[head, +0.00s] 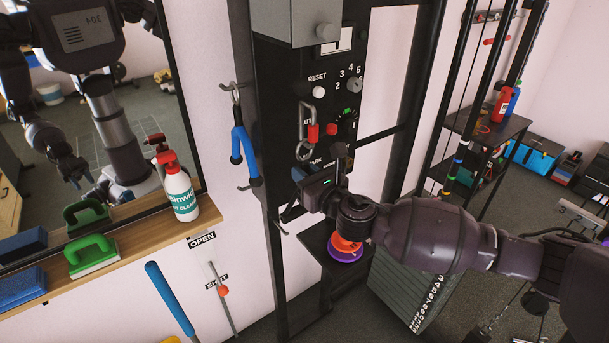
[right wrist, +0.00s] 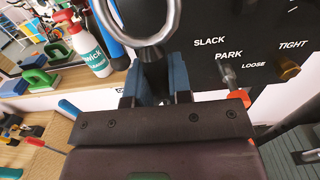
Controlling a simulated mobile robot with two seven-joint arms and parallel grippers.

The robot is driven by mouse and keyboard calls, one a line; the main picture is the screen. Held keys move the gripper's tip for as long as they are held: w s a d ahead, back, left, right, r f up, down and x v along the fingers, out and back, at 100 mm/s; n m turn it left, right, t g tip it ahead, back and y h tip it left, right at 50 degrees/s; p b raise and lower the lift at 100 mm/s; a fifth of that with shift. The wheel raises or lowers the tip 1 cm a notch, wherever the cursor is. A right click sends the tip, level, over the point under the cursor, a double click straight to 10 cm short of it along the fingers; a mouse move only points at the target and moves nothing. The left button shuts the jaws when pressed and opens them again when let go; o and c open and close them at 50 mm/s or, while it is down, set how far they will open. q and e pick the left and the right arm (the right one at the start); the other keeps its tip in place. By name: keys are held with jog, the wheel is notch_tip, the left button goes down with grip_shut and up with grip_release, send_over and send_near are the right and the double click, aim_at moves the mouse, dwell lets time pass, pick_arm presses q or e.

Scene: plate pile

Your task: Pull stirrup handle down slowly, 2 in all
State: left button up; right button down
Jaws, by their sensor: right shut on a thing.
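My right gripper (head: 296,205) is at the front of the black cable machine (head: 272,110), below a metal ring (head: 304,150). In the right wrist view, the same gripper (right wrist: 154,82) is shut on a dark piece (right wrist: 154,76) just under a large metal ring (right wrist: 145,22). That piece appears to be the stirrup handle; its lower part is hidden by the gripper. In the head view my gripper and arm hide most of it. A metal carabiner (head: 307,98) hangs above the ring. My left gripper is not directly in view.
Blue-handled piece (head: 238,140) hangs from a hook left of the machine. A shelf (head: 130,237) holds a spray bottle (head: 181,190) and green brush (head: 92,254) beneath a mirror (head: 90,120). The machine carries a RESET button (head: 319,92) and numbered dial (head: 354,86). Floor at right is partly clear.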

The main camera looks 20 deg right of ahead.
aim_at(306, 160)
jog(key=shift+r, duration=0.65)
jog(key=shift+r, duration=1.3)
jog(key=shift+r, duration=0.35)
jog(key=c, duration=1)
grip_release()
jog(key=shift+o, duration=0.2)
